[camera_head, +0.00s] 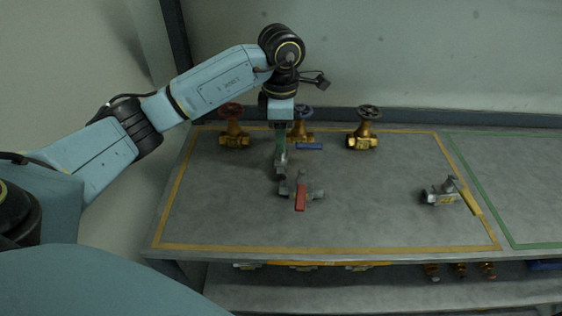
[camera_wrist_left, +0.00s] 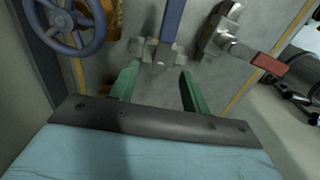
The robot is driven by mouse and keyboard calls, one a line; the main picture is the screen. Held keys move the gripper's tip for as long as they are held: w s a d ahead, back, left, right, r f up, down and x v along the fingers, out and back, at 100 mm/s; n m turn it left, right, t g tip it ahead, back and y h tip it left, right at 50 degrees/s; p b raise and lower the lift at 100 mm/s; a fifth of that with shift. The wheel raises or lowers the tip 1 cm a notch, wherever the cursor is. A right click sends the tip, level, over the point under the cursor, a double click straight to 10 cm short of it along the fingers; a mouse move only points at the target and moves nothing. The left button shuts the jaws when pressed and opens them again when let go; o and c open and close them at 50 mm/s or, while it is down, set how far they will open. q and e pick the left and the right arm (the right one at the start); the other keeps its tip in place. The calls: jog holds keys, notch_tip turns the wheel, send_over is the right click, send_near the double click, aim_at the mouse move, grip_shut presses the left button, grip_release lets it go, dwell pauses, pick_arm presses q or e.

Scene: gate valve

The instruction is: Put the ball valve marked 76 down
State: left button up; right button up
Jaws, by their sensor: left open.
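A ball valve with a blue handle (camera_head: 309,146) stands on the table's bench top, its metal body partly hidden by my left gripper (camera_head: 280,152). In the left wrist view my left gripper (camera_wrist_left: 158,82) is open, its green fingers apart on either side of the blue-handled valve's body (camera_wrist_left: 158,56). I cannot tell whether they touch it. A red-handled ball valve (camera_head: 300,196) stands just nearer; it also shows in the left wrist view (camera_wrist_left: 268,64). A ball valve with a yellow handle (camera_head: 440,196) is at the right. I cannot read the mark 76 on any valve. My right gripper is not in view.
Brass gate valves with a red wheel (camera_head: 232,112), a blue wheel (camera_head: 299,112) and a dark wheel (camera_head: 370,112) stand along the back. A yellow outline (camera_head: 330,248) and a green outline (camera_head: 485,185) mark the bench. Free bench lies between the red-handled and yellow-handled valves.

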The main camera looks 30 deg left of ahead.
aim_at(281, 158)
pick_arm(q)
notch_tip(281, 158, down, 4)
jog(key=shift+f, duration=0.15)
grip_shut()
dwell(0.3)
dwell(1.1)
